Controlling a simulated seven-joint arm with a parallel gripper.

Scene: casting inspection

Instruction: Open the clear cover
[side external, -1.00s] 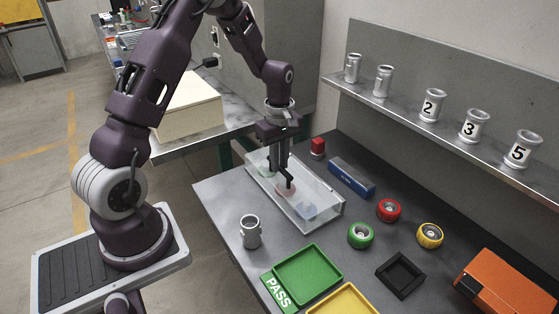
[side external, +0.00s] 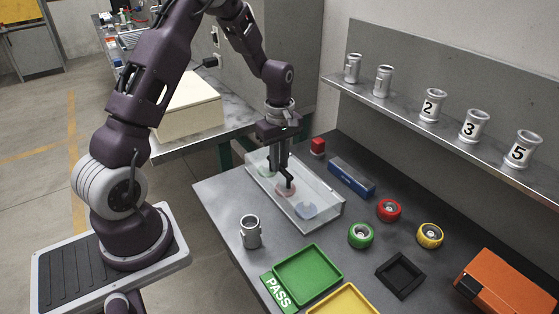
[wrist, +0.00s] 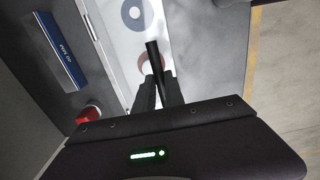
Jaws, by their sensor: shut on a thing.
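The clear cover (side external: 325,194) tops a long shallow transparent case on the grey bench; its exact edges are hard to make out. A black handle (wrist: 153,58) stands on it and also shows in the side view (side external: 290,187). My gripper (wrist: 157,84) points down over the case and is shut on the handle; it also shows in the side view (side external: 283,175). Through the clear material I see a reddish ring (side external: 283,189) near the handle, a bluish disc (side external: 306,210) at the near end and a greenish one (side external: 265,170) at the far end.
A blue block (side external: 351,178) and a red button (side external: 318,146) lie behind the case. A silver cylinder (side external: 251,232) stands in front. A green tray (side external: 308,272) and red, green and yellow wheels lie to the right. A shelf (side external: 400,112) runs along the wall.

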